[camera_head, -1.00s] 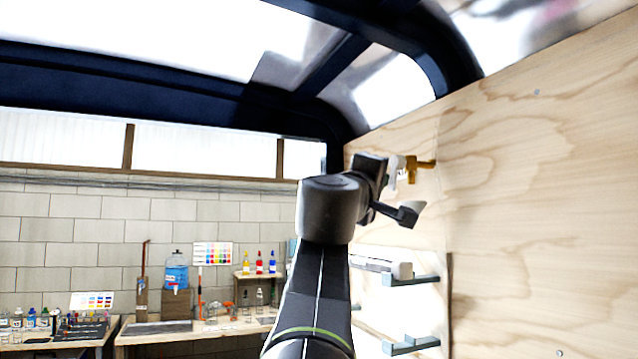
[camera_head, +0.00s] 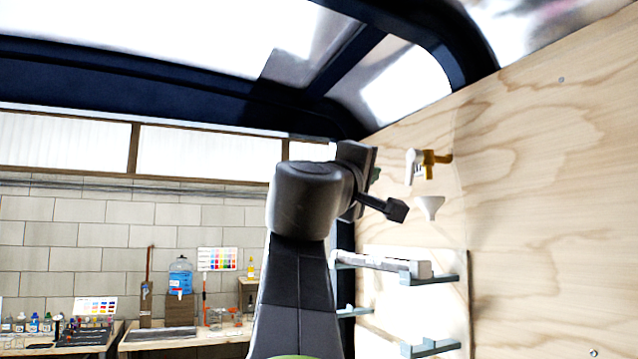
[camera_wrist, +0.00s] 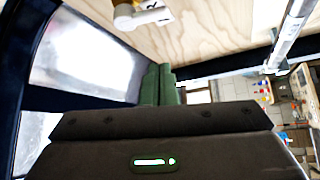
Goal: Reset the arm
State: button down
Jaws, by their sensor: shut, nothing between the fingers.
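My gripper (camera_wrist: 159,84) shows in the wrist view as two green fingers side by side beyond its dark body. They are shut with nothing between them. In the head view, my arm rises from the bottom centre and bends at the top, and the gripper is mostly hidden behind the wrist, beside the plywood wall. A white and brass fitting (camera_head: 427,160) on that wall is to the right of the gripper, apart from it. The fitting also shows at the top of the wrist view (camera_wrist: 140,16).
A white funnel (camera_head: 429,207) is below the fitting. A white filter tube (camera_head: 382,262) lies on blue-grey brackets (camera_head: 430,279) along the wall; more brackets (camera_head: 430,347) are lower. A dark trailer frame (camera_head: 225,99) passes overhead. Workbenches (camera_head: 180,338) stand far left.

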jog(key=shift+v, duration=1.35)
jog(key=shift+s+r, duration=0.1)
jog(key=shift+r, duration=0.05)
